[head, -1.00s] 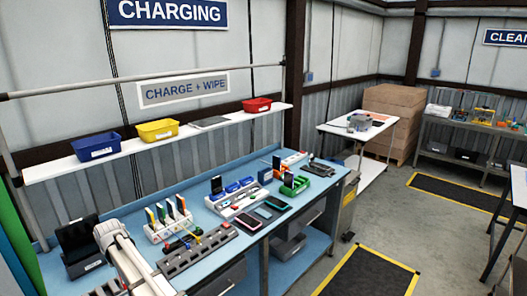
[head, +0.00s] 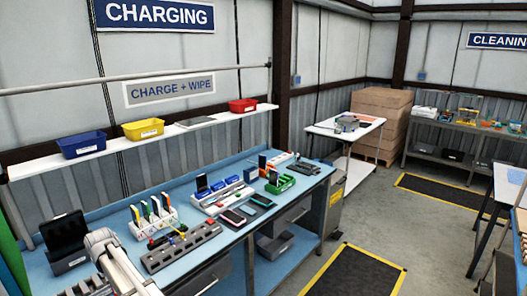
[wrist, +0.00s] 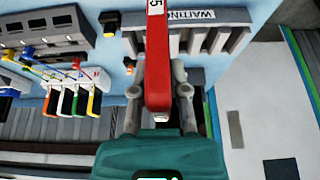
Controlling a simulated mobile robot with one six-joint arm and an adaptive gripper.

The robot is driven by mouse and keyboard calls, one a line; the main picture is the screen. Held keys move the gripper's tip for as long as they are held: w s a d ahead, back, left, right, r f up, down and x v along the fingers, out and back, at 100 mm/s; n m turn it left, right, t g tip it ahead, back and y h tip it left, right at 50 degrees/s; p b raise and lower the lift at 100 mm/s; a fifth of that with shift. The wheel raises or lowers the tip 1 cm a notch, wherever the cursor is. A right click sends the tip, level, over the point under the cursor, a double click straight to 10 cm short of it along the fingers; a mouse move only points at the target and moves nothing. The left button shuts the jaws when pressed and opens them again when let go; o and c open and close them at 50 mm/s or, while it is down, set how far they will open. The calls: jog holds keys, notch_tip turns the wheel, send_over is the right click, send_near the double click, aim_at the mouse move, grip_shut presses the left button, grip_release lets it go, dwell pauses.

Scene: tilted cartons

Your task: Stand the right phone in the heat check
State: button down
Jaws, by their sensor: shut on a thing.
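My gripper (wrist: 159,95) is shut on a slim red piece (wrist: 157,50) with a white label reading 5. I see it edge-on and cannot tell for sure that it is a phone. Its far end overlaps a pale slotted rack marked WAITING (wrist: 225,40) in the wrist view; I cannot tell whether they touch. In the head view my gripper is not visible. Other phones (head: 233,217) lie flat near the bench's front. I cannot make out a heat check label.
The blue bench (head: 225,250) is crowded. A white rack with coloured upright pieces (head: 152,222) stands beside a grey slotted strip (head: 180,248). A black screen on a stand (head: 66,235) is at left. A shelf with bins (head: 142,129) runs above.

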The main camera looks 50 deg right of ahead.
jog(key=f+b, duration=0.5)
jog(key=shift+s+f, duration=0.15)
jog(key=shift+s, duration=0.1)
jog(key=shift+s, duration=0.2)
dwell(0.4)
